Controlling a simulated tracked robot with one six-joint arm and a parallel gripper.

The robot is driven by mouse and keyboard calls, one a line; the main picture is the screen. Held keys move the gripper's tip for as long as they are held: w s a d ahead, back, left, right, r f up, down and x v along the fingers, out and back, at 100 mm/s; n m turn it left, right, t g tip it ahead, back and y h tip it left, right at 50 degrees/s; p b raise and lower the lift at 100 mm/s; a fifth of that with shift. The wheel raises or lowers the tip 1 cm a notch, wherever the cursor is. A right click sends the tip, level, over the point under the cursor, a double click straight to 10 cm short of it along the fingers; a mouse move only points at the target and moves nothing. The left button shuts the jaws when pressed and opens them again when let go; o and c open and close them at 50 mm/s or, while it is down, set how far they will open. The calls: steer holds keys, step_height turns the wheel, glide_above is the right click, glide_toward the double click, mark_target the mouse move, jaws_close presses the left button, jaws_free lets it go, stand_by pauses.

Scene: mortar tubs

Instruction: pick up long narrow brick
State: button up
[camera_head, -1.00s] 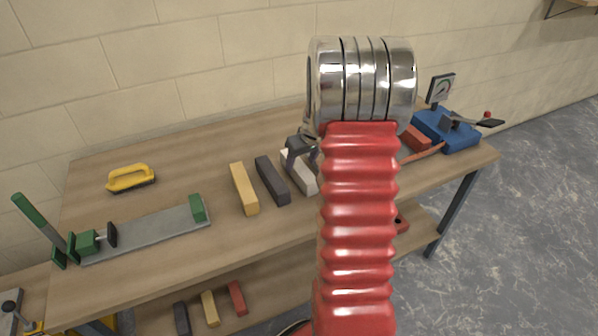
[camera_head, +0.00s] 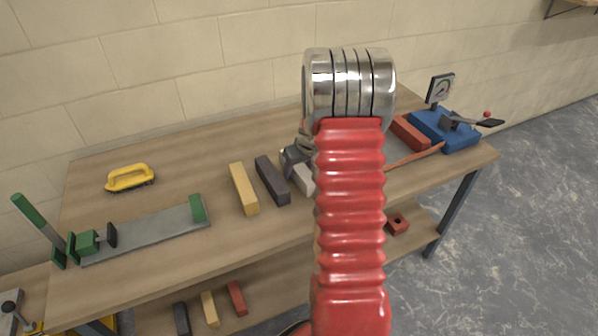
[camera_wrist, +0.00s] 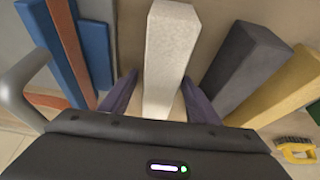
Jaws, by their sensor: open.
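Several long narrow bricks lie on the table, so the task's words fit more than one. A white brick (camera_head: 304,179) is partly hidden behind my arm. In the wrist view the white brick (camera_wrist: 171,45) runs between the two purple-grey fingers of my gripper (camera_wrist: 160,78), which are open on either side of it. I cannot tell whether they touch it. In the head view my gripper (camera_head: 291,161) is mostly hidden by my arm. A dark grey brick (camera_head: 271,180) and a yellow brick (camera_head: 243,188) lie to the left. A red brick (camera_head: 410,132) lies to the right.
A blue press with a gauge (camera_head: 445,131) stands at the right end, with a thin orange strip (camera_head: 415,155) near it. A yellow-handled brush (camera_head: 130,178) and a green-and-grey clamp rig (camera_head: 150,232) are on the left. Several small blocks (camera_head: 210,308) lie on the lower shelf.

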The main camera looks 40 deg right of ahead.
steer(key=shift+c, duration=0.7)
jaws_close()
stand_by(0.3)
steer(key=shift+r, duration=0.1)
